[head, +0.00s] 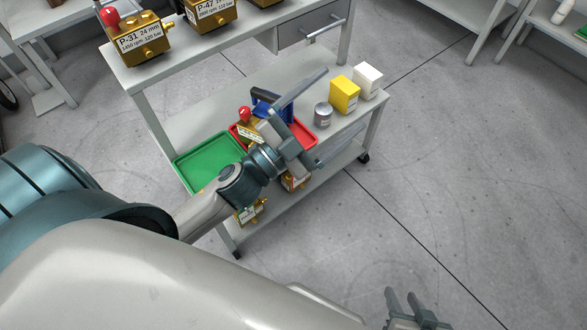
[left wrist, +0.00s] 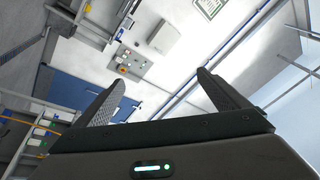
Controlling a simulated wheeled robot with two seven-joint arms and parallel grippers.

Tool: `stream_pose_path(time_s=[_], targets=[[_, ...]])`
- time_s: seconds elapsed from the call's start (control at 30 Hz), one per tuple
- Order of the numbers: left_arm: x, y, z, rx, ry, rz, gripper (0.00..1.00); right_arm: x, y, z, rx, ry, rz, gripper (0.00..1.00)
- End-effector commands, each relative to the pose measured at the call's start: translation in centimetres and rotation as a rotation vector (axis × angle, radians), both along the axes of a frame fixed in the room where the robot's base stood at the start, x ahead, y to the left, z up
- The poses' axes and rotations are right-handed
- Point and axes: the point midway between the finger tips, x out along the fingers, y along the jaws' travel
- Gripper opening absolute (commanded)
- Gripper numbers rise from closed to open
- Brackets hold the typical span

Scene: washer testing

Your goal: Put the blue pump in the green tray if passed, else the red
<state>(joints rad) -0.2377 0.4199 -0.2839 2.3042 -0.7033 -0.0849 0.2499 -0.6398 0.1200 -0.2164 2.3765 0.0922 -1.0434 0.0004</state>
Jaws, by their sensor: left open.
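A blue object (head: 259,104) shows at the back of the red tray (head: 304,131), partly behind my left gripper. I cannot tell whether it is the blue pump. A brass pump with a red knob (head: 245,126) is at the red tray's left end. The green tray (head: 208,162) lies to the left on the same shelf, and its visible part is empty. My left gripper (head: 343,107) is open and empty above the red tray; its two spread fingers show in the left wrist view (left wrist: 162,90). My right gripper (head: 401,293) is at the bottom edge, fingers apart, empty.
A grey can (head: 323,115), a yellow box (head: 344,95) and a white box (head: 367,80) stand right of the red tray. Labelled brass pumps, including P-31 (head: 139,39), stand on the upper shelf. More brass pumps (head: 250,213) sit below. The floor at right is clear.

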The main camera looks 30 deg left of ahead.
Motion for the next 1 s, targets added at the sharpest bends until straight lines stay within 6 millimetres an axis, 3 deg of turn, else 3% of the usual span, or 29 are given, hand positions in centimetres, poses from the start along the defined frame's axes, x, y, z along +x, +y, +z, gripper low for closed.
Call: stream_pose_path(time_s=[0.17,0.3,0.43,0.53,0.63,1.0], targets=[[-1.9,3.2,-10.4,-0.228,0.445,0.207,0.94,0.0,0.1,0.0,0.003,0.000,-0.003,0.36],[-7.0,2.9,-19.3,-0.348,0.824,0.303,0.94,0.1,0.3,0.1,0.008,0.000,-0.006,0.36],[-13.0,1.0,-25.1,-0.413,1.124,0.328,0.94,0.1,0.4,0.1,0.010,0.000,-0.008,0.36],[-16.5,-0.5,-27.4,-0.439,1.280,0.322,0.94,0.1,0.4,0.1,0.010,0.000,-0.008,0.36],[-18.6,-1.4,-28.5,-0.450,1.364,0.313,0.94,0.1,0.3,0.1,0.010,0.000,-0.007,0.36],[-19.4,-1.8,-28.8,-0.453,1.397,0.307,0.94,0.0,0.1,0.0,0.002,0.000,-0.001,0.36]])
